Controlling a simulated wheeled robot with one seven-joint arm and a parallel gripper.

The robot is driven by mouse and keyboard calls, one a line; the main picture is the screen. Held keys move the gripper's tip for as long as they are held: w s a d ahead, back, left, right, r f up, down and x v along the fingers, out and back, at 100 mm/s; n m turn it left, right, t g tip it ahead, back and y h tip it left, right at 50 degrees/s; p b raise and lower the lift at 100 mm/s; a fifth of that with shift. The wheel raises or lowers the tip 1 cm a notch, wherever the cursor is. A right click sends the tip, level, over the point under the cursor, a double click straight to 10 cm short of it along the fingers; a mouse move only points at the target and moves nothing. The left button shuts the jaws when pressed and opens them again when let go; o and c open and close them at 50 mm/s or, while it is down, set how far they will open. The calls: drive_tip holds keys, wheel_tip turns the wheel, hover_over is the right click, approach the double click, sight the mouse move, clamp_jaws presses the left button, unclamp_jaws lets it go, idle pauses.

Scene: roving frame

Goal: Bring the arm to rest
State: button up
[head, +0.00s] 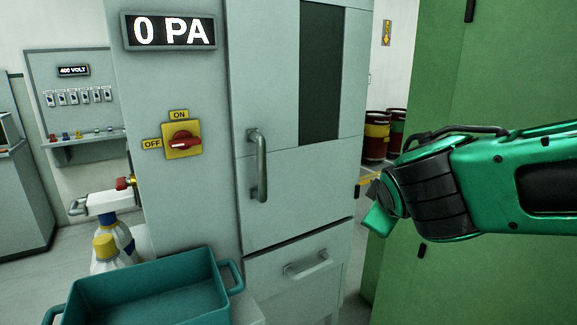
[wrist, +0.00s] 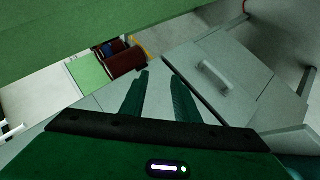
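My arm (head: 495,180) reaches in from the right edge in the head view, in front of a green cabinet. My gripper (head: 374,208) is at its left end, in the air to the right of the grey cabinet (head: 297,190). In the wrist view my gripper (wrist: 160,80) shows two green fingers set apart with nothing between them, so it is open and empty. The fingers point toward the grey cabinet's lower drawer (wrist: 215,85). In the head view the fingers are partly hidden by the wrist.
The green cabinet (head: 500,65) stands close behind my arm. A teal bin (head: 150,290) and a spray bottle (head: 108,245) stand at lower left. The grey cabinet carries a red knob (head: 183,141) and a "0 PA" display (head: 170,31). Barrels (head: 377,135) stand farther back.

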drive_tip(key=s+d+f+m+g, duration=0.2)
drive_tip(key=s+d+f+m, duration=0.15)
drive_tip(key=d, duration=0.25)
drive_tip(key=s+d+f+m+g+h, duration=0.1)
drive_tip(key=s+d+f+m+g, duration=0.1)
drive_tip(key=s+d, duration=0.3)
drive_tip(key=s+d+f+m+g, duration=0.2)
drive_tip(key=s+d+m, duration=0.1)
drive_tip(key=d, duration=0.3)
drive_tip(key=s+d+f+m+g+y, duration=0.1)
drive_tip(key=s+m, duration=0.3)
drive_tip(key=s, duration=0.4)
drive_tip(key=s+d+f+m+g+y, duration=0.2)
drive_tip(key=s+f+m+g, duration=0.1)
drive_tip(key=s, duration=0.6)
drive_tip(key=shift+d+f+m, duration=0.2)
drive_tip(key=shift+d+m, duration=0.1)
drive_tip(key=shift+m, duration=0.15)
drive_tip(key=shift+w+f+g, duration=0.25)
drive_tip(key=shift+w+g, duration=0.05)
drive_tip(key=shift+w, duration=0.3)
idle(2.5)
